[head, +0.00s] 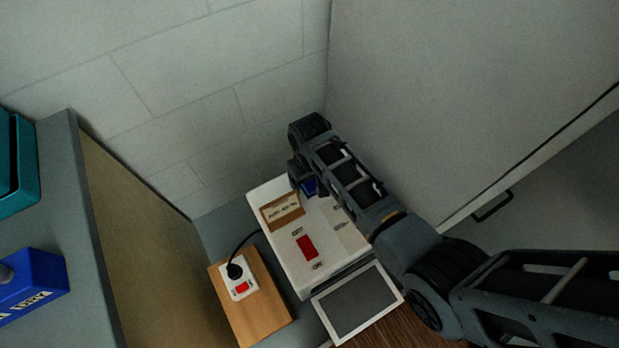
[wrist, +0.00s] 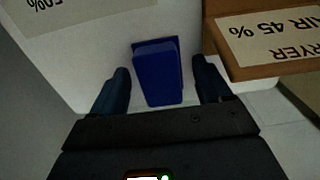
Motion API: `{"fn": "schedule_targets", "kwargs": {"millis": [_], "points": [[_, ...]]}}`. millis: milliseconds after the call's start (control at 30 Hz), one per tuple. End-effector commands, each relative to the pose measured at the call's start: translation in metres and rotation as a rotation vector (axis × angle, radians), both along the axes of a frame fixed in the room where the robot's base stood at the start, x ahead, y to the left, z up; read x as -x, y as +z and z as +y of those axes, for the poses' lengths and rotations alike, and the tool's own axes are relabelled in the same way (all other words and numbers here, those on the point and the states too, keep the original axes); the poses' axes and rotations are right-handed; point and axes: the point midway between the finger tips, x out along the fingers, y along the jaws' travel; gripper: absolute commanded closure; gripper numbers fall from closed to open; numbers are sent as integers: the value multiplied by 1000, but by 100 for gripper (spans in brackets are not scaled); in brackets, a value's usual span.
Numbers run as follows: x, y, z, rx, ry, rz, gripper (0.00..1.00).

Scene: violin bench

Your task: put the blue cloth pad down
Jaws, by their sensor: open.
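The blue cloth pad (wrist: 158,75) lies between the two open fingers of my gripper (wrist: 163,88) in the wrist view, with a gap to each finger. In the head view a small part of the blue pad (head: 309,187) shows beside my gripper (head: 301,180), over the far end of the white appliance (head: 280,232). The rest of the pad there is hidden by my arm. I cannot tell exactly what surface bears the pad.
A brown labelled block (head: 282,211) sits on the appliance near a red switch (head: 307,246). A wooden block with a socket and black plug (head: 250,300) stands at left. A framed grey panel (head: 357,303) is in front. Walls are close behind.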

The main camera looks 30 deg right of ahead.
Motion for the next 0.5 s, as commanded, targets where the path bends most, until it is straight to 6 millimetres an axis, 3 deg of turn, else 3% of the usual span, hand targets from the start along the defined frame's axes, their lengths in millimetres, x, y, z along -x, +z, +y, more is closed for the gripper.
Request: {"fn": "schedule_targets", "kwargs": {"millis": [167,500], "points": [[-1,18,0,0,0,-2,22],[-1,86,0,0,-1,-4,22]]}}
